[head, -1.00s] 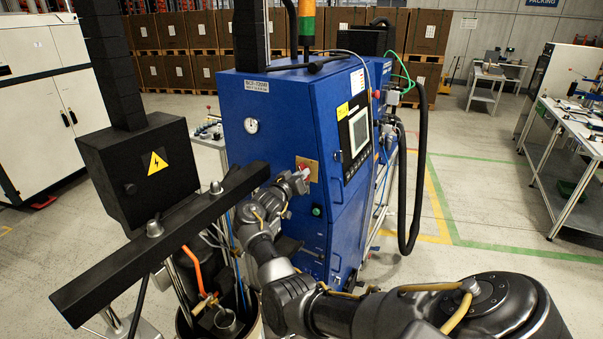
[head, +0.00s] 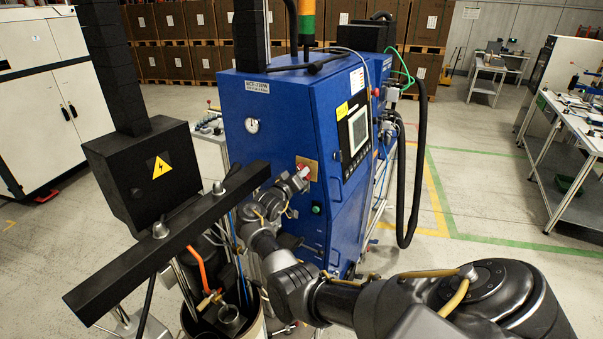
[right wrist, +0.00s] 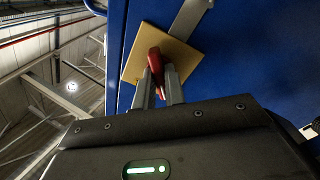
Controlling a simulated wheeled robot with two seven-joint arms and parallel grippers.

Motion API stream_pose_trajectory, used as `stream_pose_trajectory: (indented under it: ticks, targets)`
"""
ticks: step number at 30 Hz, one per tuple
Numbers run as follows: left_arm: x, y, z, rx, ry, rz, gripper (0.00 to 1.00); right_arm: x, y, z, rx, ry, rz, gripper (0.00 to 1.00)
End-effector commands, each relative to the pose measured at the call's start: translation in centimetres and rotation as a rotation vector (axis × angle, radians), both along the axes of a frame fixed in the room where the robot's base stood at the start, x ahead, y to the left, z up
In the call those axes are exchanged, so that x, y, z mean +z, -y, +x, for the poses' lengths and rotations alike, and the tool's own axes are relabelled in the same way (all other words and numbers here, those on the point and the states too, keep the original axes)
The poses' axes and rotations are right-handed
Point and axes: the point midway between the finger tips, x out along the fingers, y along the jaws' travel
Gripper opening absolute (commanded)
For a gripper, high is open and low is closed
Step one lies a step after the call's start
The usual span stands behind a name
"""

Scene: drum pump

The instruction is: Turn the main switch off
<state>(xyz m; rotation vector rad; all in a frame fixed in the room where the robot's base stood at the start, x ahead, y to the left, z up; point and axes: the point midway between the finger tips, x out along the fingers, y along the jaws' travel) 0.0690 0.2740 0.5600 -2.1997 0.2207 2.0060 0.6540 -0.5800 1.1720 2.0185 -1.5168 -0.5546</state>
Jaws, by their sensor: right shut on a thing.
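The main switch is a red handle (right wrist: 156,65) on a yellow plate (right wrist: 186,50), fixed to the blue machine cabinet (head: 270,130). In the head view the yellow plate (head: 307,168) is on the cabinet's front, with a bit of red handle (head: 304,173) showing. My right gripper (head: 299,178) is at the plate. In the right wrist view the two fingers of my right gripper (right wrist: 158,84) are shut on the red handle, one on each side. The handle looks tilted a little in that view. My left gripper is not in view.
A green button (head: 316,209) sits below the plate, and a screen (head: 358,130) is on the cabinet's side face. A black beam (head: 170,243) and a black box with a warning sign (head: 145,175) stand at left. An open drum (head: 228,318) is below.

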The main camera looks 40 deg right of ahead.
Motion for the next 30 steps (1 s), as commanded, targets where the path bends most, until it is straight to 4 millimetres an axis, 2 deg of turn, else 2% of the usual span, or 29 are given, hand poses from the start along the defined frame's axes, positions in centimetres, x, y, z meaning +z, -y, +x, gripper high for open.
stream_pose_trajectory:
  ticks: [8, 16, 25, 30]
  targets:
    - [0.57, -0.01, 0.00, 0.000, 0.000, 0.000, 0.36, 0.00, 0.00, -0.08, -0.001, -0.065, -0.016, 0.00]
    - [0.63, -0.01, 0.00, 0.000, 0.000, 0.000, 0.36, -0.23, -0.02, -0.09, -0.001, -0.325, -0.091, 0.00]
    - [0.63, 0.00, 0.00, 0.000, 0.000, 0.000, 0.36, -0.22, -0.02, -0.07, -0.001, -0.357, -0.101, 0.00]
    - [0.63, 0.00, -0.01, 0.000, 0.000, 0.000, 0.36, -0.22, 0.02, -0.09, -0.001, -0.564, -0.161, 0.00]
